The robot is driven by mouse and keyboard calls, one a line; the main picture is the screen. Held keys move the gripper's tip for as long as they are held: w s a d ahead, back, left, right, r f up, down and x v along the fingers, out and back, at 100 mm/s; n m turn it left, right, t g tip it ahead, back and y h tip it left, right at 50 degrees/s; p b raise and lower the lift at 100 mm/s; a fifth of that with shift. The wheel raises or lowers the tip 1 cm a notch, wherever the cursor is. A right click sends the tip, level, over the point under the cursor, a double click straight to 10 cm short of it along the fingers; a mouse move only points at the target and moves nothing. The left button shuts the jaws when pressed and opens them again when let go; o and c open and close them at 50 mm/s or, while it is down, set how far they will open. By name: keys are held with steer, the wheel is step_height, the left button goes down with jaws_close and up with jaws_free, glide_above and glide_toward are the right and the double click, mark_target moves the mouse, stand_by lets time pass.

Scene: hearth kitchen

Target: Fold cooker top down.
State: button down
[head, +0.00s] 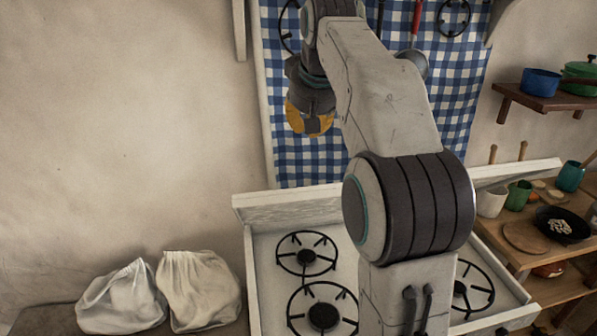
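The white cooker (268,262) stands below and ahead of me, with black burner grates on its top. Two grates show left of my arm and another shows right of it; my arm hides the middle. A white panel (285,208), which looks like the raised cooker top, stands along the rear edge. My gripper (309,122), dark with an orange part, hangs above and apart from the panel, in front of the blue checked cloth. Its fingers are too unclear to tell whether they are open or shut.
Two white cloth sacks (200,290) sit on a surface left of the cooker. A wooden shelf unit (518,258) with cups and a dark pan (563,225) stands close on the right. A wall shelf (545,101) holds pots. Utensils hang before the checked cloth (290,160).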

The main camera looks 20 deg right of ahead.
steer(key=x, duration=0.6)
steer(key=s+x, duration=0.1)
steer(key=x, duration=0.3)
steer(key=shift+s+f, duration=0.1)
steer(key=shift+f, duration=0.3)
steer(key=shift+s+a+f, duration=0.2)
steer(key=shift+s+f, duration=0.4)
steer(key=shift+s, duration=0.3)
steer(key=shift+s+a+f, duration=0.15)
steer(key=shift+s+f, duration=0.4)
steer(key=shift+f, duration=0.05)
steer(key=shift+f, duration=0.1)
